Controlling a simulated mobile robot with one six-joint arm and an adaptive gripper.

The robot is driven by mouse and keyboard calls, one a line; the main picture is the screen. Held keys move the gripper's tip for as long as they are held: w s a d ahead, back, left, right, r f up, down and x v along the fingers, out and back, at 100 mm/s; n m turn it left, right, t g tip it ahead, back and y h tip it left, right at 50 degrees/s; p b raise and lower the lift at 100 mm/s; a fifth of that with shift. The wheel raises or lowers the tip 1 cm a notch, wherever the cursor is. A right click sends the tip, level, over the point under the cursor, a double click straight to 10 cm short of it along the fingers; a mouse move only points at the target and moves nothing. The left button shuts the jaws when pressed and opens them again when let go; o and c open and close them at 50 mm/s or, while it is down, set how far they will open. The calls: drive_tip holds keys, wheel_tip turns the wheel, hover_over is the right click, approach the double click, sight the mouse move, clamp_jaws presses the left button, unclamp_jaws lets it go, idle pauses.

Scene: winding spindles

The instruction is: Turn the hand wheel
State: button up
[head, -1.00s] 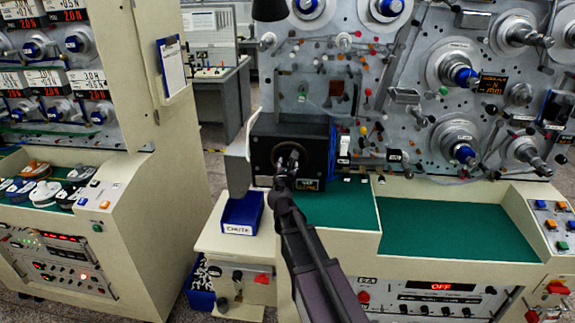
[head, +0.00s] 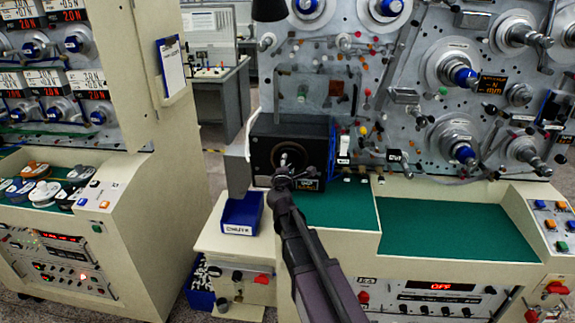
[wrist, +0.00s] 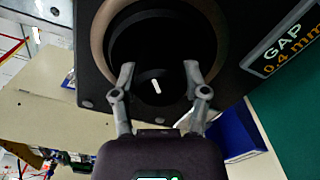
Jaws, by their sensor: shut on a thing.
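The hand wheel (head: 291,153) is a dark round wheel with a brownish rim, on the front of a black box (head: 262,135). In the wrist view its rim (wrist: 98,42) surrounds a dark hub (wrist: 152,90) with a short white mark, slightly tilted. My gripper (wrist: 159,76) has one finger on each side of this hub and is shut on it. In the head view my gripper (head: 285,176) reaches the wheel from below and covers its lower part. A label reading GAP 0.4 mm (wrist: 285,50) is on the box face, right of the wheel.
A blue bin (head: 242,214) stands on a cream ledge left of the box. Green mats (head: 450,230) lie to the right. The upright panel (head: 350,60) behind bears several spindles and pegs. A second machine (head: 125,215) stands at the left, across an aisle.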

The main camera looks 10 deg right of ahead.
drive_tip(key=m, duration=0.5)
drive_tip(key=shift+w, duration=0.1)
drive_tip(key=m, duration=0.5)
drive_tip(key=shift+r, duration=0.1)
drive_tip(key=shift+m, duration=0.4)
drive_tip(key=o, duration=1)
drive_tip(key=shift+o, duration=0.7)
drive_tip(key=shift+d, duration=0.1)
drive_tip(key=v, duration=1.2)
